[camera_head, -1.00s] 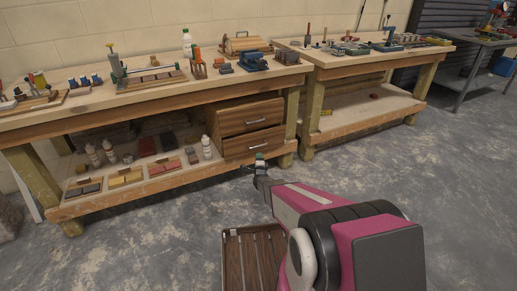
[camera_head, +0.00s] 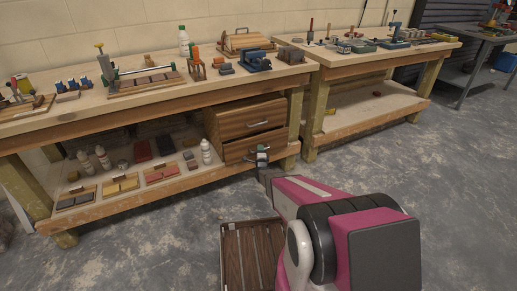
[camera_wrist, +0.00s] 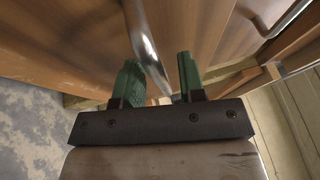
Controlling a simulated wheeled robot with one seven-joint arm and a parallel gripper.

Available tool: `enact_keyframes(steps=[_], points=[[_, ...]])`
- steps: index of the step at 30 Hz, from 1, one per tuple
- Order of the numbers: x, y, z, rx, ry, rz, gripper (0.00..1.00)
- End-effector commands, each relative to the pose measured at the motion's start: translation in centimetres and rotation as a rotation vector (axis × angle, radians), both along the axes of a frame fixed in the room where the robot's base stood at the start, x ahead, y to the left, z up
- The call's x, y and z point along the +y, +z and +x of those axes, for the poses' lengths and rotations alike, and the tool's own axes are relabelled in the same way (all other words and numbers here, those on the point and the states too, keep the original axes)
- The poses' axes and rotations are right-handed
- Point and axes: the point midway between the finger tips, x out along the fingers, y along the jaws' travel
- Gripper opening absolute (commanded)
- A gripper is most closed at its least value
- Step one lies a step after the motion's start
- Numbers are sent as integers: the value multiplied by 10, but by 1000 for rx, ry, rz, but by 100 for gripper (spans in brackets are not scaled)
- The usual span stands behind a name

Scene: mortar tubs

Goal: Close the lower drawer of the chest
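The wooden chest (camera_head: 221,112) stands on the bench's lower shelf, with two drawers and metal bar handles. The upper drawer (camera_head: 240,120) looks shut. The lower drawer (camera_head: 238,150) is partly hidden by my gripper (camera_head: 262,154); its front seems to stand slightly out, but how far is hard to tell. In the wrist view, my gripper (camera_wrist: 160,85) has its green fingers apart. The lower drawer's handle (camera_wrist: 143,40) runs between them, with no clear grip on it. The upper drawer's handle (camera_wrist: 268,25) shows at upper right.
White bottles (camera_head: 206,151) and coloured blocks in trays (camera_head: 121,186) stand on the shelf left of the chest. A bench leg (camera_head: 294,118) is close on the right. A slatted wooden crate (camera_head: 228,252) is below my arm.

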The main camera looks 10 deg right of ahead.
Motion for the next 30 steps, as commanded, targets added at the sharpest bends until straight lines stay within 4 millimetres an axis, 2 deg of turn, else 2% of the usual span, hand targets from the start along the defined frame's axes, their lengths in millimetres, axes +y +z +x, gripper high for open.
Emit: enact_keyframes(steps=[7, 8, 9, 11, 17, 25, 30], points=[[0, 0, 0, 0, 0, 0, 37], [0, 0, 0, 0, 1, 0, 33], [0, 0, 0, 0, 0, 0, 20], [0, 0, 0, 0, 0, 0, 1], [0, 0, 2, 1, 1, 0, 0], [12, -1, 40, 0, 1, 1, 0], [13, 0, 42, 1, 1, 0, 0]])
